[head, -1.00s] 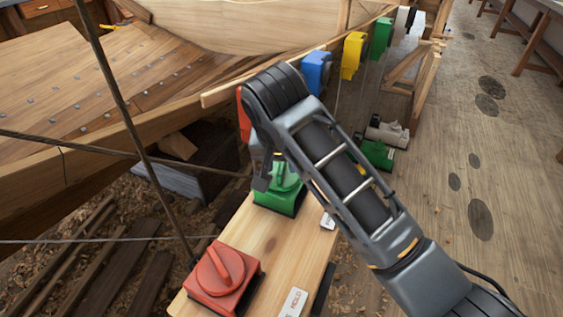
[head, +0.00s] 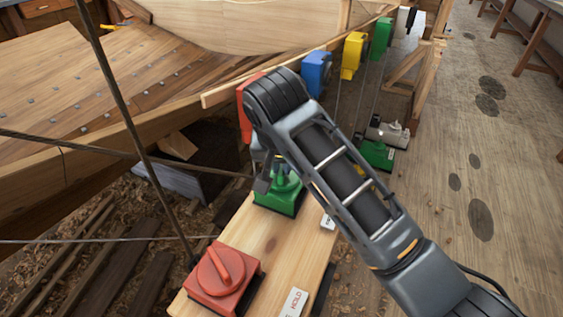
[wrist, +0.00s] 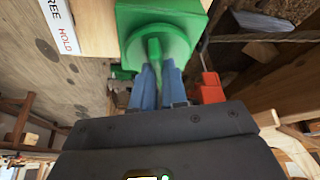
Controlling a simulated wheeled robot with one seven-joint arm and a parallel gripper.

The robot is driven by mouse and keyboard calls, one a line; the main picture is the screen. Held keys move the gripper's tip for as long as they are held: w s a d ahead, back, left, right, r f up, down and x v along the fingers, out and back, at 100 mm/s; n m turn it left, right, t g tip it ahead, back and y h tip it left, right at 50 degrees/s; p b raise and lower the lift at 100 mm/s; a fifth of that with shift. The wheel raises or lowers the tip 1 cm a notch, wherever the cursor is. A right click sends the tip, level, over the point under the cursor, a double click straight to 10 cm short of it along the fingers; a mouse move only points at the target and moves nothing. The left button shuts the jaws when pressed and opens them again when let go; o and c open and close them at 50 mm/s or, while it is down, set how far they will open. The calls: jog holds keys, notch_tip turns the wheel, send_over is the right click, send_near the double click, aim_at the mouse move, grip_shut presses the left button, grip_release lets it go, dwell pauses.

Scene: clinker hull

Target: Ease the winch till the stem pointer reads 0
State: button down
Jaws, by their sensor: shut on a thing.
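My gripper (wrist: 163,72) is shut on the raised handle of a green knob (wrist: 156,50) in the wrist view, with one blue finger on each side. The knob sits on a green box (head: 279,195) on a wooden bench in the head view, where my arm partly hides it. A red box (head: 218,290) with a similar red knob (head: 220,268) stands nearer on the same bench. I cannot tell from the pictures which unit is the winch. No stem pointer or its reading can be made out.
A label reading HOLD (head: 294,302) lies by the red box; another (wrist: 62,27) shows in the wrist view. Coloured boxes, including blue (head: 317,70) and yellow (head: 353,54), hang along the hull plank. Taut ropes cross at left. Floor at right is open.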

jog(key=shift+r+n+p, duration=0.15)
jog(key=shift+n+p, duration=0.25)
jog(key=shift+p, duration=0.1)
jog(key=n+y+p, duration=0.1)
jog(key=n+p, duration=0.1)
jog(key=p, duration=0.1)
jog(key=shift+d+r+n, duration=0.1)
jog(key=shift+d+n, duration=0.05)
jog(key=shift+n, duration=0.15)
jog(key=shift+w+n+g+y+p, duration=0.1)
jog(key=shift+n+g+y+p, duration=0.15)
jog(key=shift+n+y+p, duration=0.7)
jog(key=shift+n+g+y+p, duration=0.1)
jog(key=shift+n+g+p, duration=0.3)
jog(key=shift+n, duration=1.15)
jog(key=c, duration=1.2)
grip_release()
jog(key=shift+f, duration=0.2)
jog(key=shift+o, duration=0.2)
jog(key=v, duration=0.7)
jog(key=shift+r, duration=0.35)
jog(key=shift+d, duration=0.15)
